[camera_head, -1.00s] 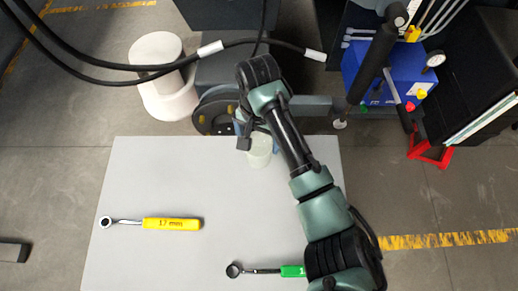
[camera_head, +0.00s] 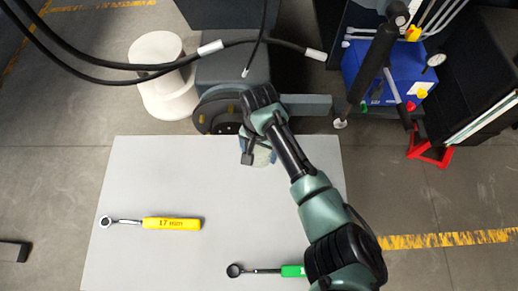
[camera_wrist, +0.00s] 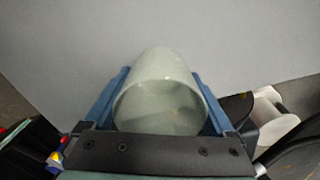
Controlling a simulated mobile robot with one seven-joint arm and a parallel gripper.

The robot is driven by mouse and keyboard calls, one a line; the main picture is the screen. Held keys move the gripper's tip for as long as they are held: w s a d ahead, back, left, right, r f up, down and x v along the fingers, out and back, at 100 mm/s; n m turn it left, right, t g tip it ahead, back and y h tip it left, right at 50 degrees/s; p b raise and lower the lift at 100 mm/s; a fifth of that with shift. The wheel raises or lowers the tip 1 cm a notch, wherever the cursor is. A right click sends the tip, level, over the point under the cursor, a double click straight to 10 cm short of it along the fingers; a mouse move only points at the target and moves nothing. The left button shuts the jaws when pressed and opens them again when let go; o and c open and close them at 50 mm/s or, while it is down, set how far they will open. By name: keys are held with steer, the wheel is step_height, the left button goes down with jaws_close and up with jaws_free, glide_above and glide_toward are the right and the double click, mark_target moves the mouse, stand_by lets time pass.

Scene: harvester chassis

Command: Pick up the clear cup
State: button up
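The clear cup (camera_wrist: 160,98) is pale and see-through. In the wrist view its round rim faces the camera, and its body lies between the two blue fingers of my gripper (camera_wrist: 160,75). The fingers are spread wide, one on each side of the cup, very close to its wall. I cannot tell whether they touch it. In the head view my gripper (camera_head: 259,150) is over the cup (camera_head: 263,158) at the far edge of the grey table (camera_head: 200,180) and hides most of it.
A yellow-handled wrench (camera_head: 172,223) lies on the table at the left. A green-handled wrench (camera_head: 292,271) lies at the near edge, partly behind my arm. A white round container (camera_head: 165,85) and dark machine parts stand beyond the table. The table's middle is clear.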

steer(key=c, duration=0.8)
steer(key=shift+o, duration=0.2)
steer(key=shift+r, duration=0.1)
